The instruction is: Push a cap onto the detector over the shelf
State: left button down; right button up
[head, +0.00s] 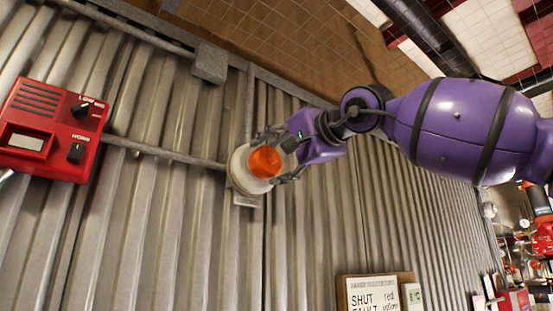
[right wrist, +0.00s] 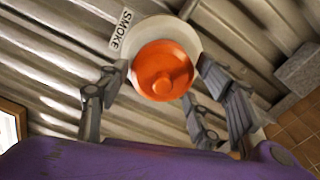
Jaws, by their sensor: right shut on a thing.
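The orange cap (head: 265,162) is round with a small raised knob, which also shows in the right wrist view (right wrist: 165,72). My right gripper (head: 275,158) is shut on it, with fingers on opposite sides. The white round detector (head: 236,170) is mounted on the corrugated wall directly behind the cap. In the right wrist view, the detector (right wrist: 188,35) shows as a pale disc around the cap, beside a "SMOKE" label (right wrist: 122,29). Whether the cap touches or is seated on the detector cannot be told. My left gripper is not in view.
A red control box (head: 52,128) with knobs is on the wall at left. A conduit (head: 165,152) runs from it toward the detector, and a grey junction box (head: 210,62) is above. A sign board (head: 372,293) stands low. Red valves and pipework (head: 530,240) are at far right.

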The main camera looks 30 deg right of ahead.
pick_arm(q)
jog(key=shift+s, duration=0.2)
pick_arm(e)
jog(key=shift+w, duration=0.15)
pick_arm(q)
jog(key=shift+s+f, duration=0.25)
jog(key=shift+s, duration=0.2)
pick_arm(e)
jog(key=shift+w, duration=0.4)
jog(key=o, duration=0.9)
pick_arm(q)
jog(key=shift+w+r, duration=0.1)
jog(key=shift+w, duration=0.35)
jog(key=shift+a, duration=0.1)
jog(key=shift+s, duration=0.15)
pick_arm(e)
jog(key=s, duration=1.2)
jog(key=shift+d, duration=0.4)
